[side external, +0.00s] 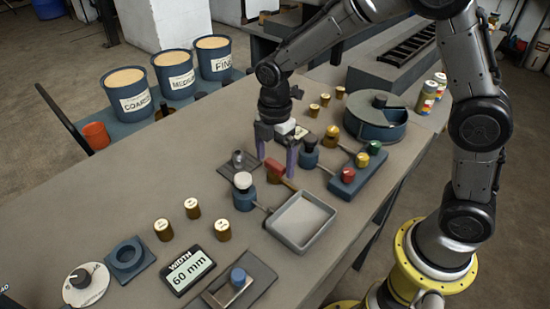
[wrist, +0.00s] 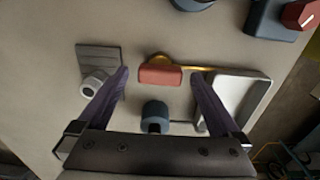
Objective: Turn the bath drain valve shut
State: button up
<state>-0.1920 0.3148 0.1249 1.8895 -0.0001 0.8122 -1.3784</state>
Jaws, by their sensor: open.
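The drain valve appears as a red block-shaped handle (side external: 274,167) beside the grey rectangular bath tray (side external: 270,222). In the wrist view the red handle (wrist: 160,75) lies crosswise, with a brass pipe (wrist: 196,68) running from behind it toward the tray (wrist: 262,86). My gripper (side external: 277,163) points down above the handle, its two purple fingers apart. In the wrist view my open gripper (wrist: 160,74) has a fingertip off each end of the handle, with visible gaps. The handle's lower part is hidden.
A metal plate with a nut-like fitting (wrist: 94,82) sits beside one finger. A blue fixture with a white knob (side external: 243,190) stands close by, as does a dark-knobbed blue one (side external: 309,152). A block with coloured knobs (side external: 355,178) is to the right. Several brass cylinders stand around.

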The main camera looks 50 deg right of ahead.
jog(key=shift+f, duration=0.1)
jog(key=c, duration=1.4)
jog(key=shift+m, duration=0.4)
jog(key=m, duration=0.8)
jog(key=shift+m, duration=0.3)
jog(key=m, duration=0.4)
jog(key=shift+m, duration=2.2)
